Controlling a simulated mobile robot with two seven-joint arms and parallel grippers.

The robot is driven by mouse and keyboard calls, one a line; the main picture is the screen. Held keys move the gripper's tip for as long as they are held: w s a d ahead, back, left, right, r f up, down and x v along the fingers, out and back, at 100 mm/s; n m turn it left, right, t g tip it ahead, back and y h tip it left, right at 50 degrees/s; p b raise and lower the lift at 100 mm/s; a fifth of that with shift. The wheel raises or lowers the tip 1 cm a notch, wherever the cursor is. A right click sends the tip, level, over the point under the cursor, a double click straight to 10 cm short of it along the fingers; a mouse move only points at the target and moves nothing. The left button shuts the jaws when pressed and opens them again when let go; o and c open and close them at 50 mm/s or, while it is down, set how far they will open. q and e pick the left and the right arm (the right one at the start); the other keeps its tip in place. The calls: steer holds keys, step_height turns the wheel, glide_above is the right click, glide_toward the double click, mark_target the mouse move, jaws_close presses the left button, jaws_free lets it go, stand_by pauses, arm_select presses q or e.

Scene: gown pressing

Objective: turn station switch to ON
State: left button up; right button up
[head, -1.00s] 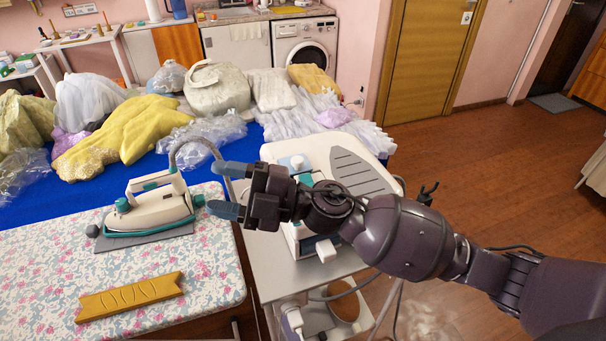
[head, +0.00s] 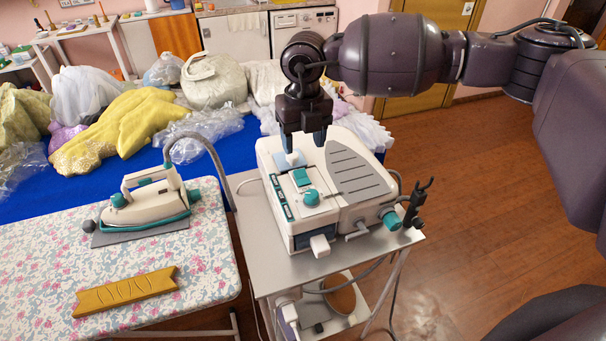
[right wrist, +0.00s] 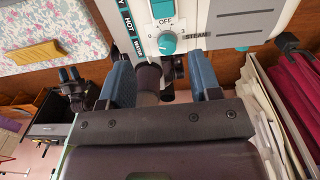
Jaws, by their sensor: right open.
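The white pressing station (head: 345,185) stands on a grey cart. Its teal rocker switch (head: 301,177) sits on the top panel, just behind a round teal knob (head: 311,198). In the right wrist view the switch (right wrist: 163,8) shows at the top edge, with OFF printed below it; the ON side is out of frame and its tilt is unclear. The knob (right wrist: 167,43) is below it, near the STEAM label. My right gripper (head: 303,142) points down, open, over the back of the panel just beyond the switch. Its two blue fingers (right wrist: 162,80) are apart. My left gripper is not identifiable.
A steam iron (head: 150,205) rests on a pad on the floral board (head: 40,260), with a yellow wooden piece (head: 125,292) in front. The iron's hose arches towards the station. Garments and plastic bags lie on the blue table behind. Open floor (head: 480,200) lies right of the cart (head: 262,275).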

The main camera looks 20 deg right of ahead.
mark_target(305, 183)
step_height(305, 183, down, 9)
steer(key=shift+w+d+f+p, duration=0.1)
steer(key=shift+d+f+p, duration=0.1)
steer(key=shift+p, duration=0.5)
steer(key=shift+f, duration=0.65)
